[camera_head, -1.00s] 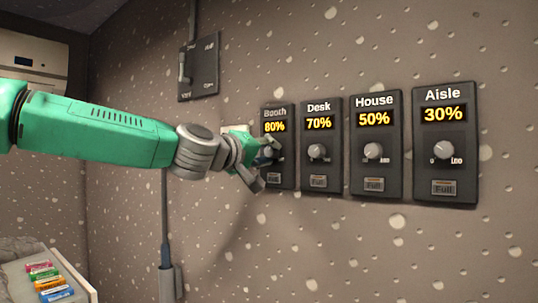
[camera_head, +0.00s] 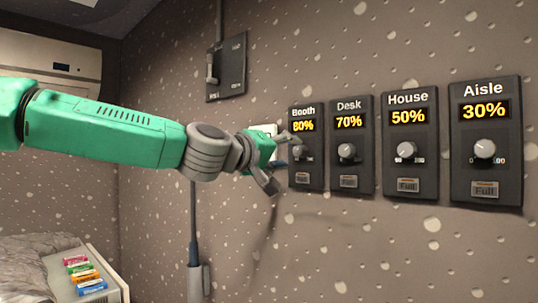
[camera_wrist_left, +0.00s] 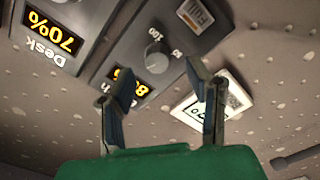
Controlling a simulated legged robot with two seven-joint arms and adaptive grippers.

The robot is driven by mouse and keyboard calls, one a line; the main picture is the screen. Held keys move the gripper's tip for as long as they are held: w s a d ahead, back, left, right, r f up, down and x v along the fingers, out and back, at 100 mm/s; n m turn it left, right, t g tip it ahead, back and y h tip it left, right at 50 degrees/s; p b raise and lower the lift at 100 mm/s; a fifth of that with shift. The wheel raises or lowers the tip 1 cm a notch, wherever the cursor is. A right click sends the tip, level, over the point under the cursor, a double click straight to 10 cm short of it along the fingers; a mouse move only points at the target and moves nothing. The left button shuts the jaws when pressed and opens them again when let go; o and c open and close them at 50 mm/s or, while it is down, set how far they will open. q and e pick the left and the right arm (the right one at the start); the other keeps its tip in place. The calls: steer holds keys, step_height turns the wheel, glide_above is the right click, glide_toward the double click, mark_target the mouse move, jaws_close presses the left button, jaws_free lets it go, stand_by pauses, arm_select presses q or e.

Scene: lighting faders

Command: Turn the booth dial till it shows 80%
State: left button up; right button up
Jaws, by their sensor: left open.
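The booth panel (camera_head: 306,176) is a dark upright plate on the wall, the leftmost of the dimmer panels. Its display (camera_head: 303,126) reads 80% in yellow. The booth dial (camera_head: 300,152) is a round grey knob below the display; it also shows clear of the fingers in the left wrist view (camera_wrist_left: 157,55). My left gripper (camera_head: 281,160) is open and stands just left of the dial in the head view. In the left wrist view the left gripper's fingers (camera_wrist_left: 162,92) are spread with nothing between them, apart from the dial. My right gripper is not in view.
To the right are the Desk panel (camera_head: 351,170) at 70%, the House panel (camera_head: 410,175) at 50% and the Aisle panel (camera_head: 486,180) at 30%. A white card (camera_wrist_left: 187,108) is on the wall near Booth. A switch box (camera_head: 232,68) hangs upper left.

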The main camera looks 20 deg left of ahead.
arm_select(q)
steer(key=v, duration=0.8)
steer(key=shift+a, duration=0.25)
steer(key=shift+d, duration=0.1)
steer(key=shift+f, duration=0.1)
